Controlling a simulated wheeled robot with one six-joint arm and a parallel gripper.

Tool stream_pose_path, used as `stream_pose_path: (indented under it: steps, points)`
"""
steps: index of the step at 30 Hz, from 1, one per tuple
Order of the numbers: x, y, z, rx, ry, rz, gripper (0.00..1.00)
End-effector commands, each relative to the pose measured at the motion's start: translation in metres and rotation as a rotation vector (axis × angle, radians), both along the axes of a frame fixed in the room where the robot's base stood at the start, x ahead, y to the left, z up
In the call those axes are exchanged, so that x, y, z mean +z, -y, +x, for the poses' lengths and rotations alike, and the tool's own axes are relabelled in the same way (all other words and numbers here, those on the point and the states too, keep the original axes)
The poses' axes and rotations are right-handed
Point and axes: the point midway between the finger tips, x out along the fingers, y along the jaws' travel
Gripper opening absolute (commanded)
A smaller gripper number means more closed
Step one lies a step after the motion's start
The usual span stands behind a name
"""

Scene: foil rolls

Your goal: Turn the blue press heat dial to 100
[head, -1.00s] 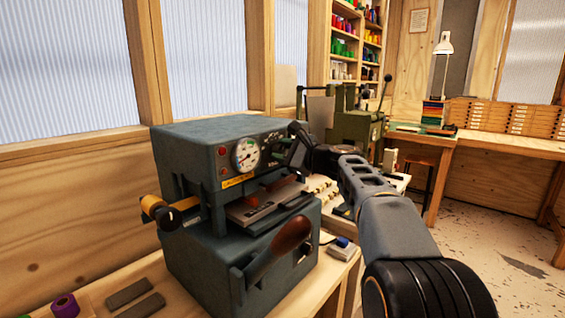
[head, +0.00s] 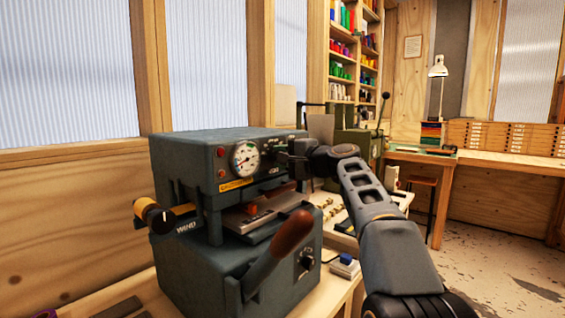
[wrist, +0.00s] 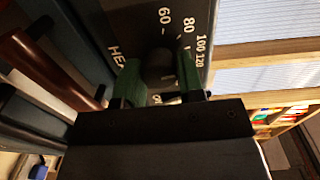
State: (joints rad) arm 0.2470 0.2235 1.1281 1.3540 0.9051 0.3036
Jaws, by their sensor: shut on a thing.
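The blue press (head: 185,165) stands on the bench at left centre in the head view. Its upper front carries a round white gauge (head: 245,159) and a yellow label. My gripper (head: 281,152) is at the right end of that upper front and hides the heat dial there. In the wrist view the dark heat dial (wrist: 159,66) sits between the green finger pads of my gripper (wrist: 159,82), which is shut on it. Printed marks 60, 80, 100 and 120 show around the dial. I cannot tell which mark its pointer faces.
A brown-handled lever (head: 292,232) sticks out from the press front below my gripper. Another black knob (head: 307,260) is on the lower front. A yellow-and-black winding knob (head: 155,214) juts out at left.

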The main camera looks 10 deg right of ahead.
Motion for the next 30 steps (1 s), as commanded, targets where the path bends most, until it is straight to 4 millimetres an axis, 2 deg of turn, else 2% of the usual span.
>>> stream_pose_path:
  steps: [20, 21, 28, 30]
  points:
    - [-0.0011, -0.0005, 0.0001, 0.003, 0.027, -0.042, 0.12]
    - [-0.0012, -0.0005, 0.0001, 0.003, 0.027, -0.042, 0.38]
    - [-0.0006, -0.0003, 0.0000, 0.002, 0.027, -0.041, 0.60]
    - [-0.0005, -0.0003, 0.0000, 0.002, 0.028, -0.040, 0.61]
